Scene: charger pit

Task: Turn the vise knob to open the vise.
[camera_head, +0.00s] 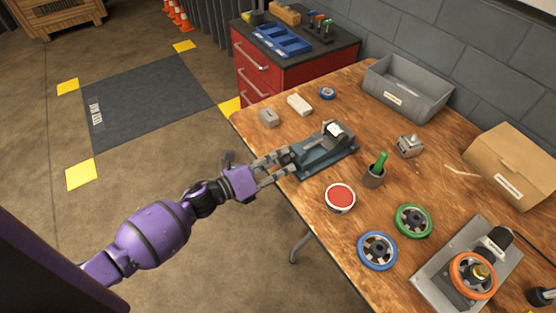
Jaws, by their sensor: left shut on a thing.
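The vise (325,150) is a blue-grey block on the wooden table, near its left edge. A dark and light piece sits at the back of its top. My left gripper (288,168) reaches in from the left at the vise's front end. Its fingers are shut on the vise knob, which the fingers mostly hide. I cannot tell how far apart the jaws of the vise are. My right gripper is out of view.
The wooden table (310,208) also holds a red-topped tin (340,197), a cup with a green handle (374,173), blue (377,265) and green (428,213) wheels, and a grey bin (396,98). A red drawer cabinet (262,78) stands behind.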

